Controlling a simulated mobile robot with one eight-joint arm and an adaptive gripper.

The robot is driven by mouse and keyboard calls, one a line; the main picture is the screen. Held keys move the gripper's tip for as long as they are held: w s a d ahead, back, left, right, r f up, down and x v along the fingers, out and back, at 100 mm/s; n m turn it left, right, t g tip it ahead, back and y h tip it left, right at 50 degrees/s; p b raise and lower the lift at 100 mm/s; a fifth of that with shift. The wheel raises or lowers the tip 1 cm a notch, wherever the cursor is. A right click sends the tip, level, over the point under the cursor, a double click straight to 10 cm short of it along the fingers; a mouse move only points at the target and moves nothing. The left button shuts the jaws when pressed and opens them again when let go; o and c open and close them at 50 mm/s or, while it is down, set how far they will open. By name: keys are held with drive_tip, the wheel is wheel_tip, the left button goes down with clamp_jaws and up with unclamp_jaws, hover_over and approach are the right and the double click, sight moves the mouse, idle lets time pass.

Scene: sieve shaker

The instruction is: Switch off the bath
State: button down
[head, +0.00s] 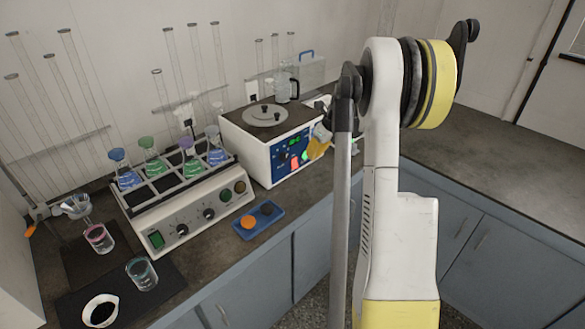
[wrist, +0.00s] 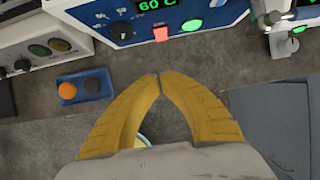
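The bath (head: 240,143) is a white box with a round lid (head: 265,116) on its dark top and a blue front panel (head: 281,162). In the wrist view the blue panel (wrist: 95,14) fills the top edge. Its green display (wrist: 157,4) is lit and reads 60 C. Below it are a dark knob (wrist: 121,30), a lit red switch (wrist: 161,34) and a round green light (wrist: 191,26). My gripper (wrist: 158,76) has its yellow fingertips together, with nothing between them. The tips are just in front of the panel, below the red switch and apart from it.
A shaker (head: 170,226) with several flasks stands left of the bath. A blue tray (head: 240,234) with an orange and a dark piece lies in front. Another device with a green light (wrist: 290,45) stands to the right.

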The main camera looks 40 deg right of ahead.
sight(295, 163)
drive_tip(key=b+x, duration=0.3)
drive_tip(key=x, duration=0.6)
drive_tip(key=shift+f+b, duration=0.35)
drive_tip(key=shift+b, duration=0.05)
drive_tip(key=w, duration=0.1)
drive_tip(key=w+f+b, duration=0.1)
drive_tip(key=w, duration=0.1)
drive_tip(key=shift+w+a+f, duration=0.1)
drive_tip(key=shift+a+f, duration=0.05)
drive_tip(key=shift+f, duration=0.1)
drive_tip(key=shift+w, duration=0.45)
drive_tip(key=shift+w+f, duration=0.45)
drive_tip(key=shift+a+r, duration=0.1)
drive_tip(key=shift+r, duration=0.05)
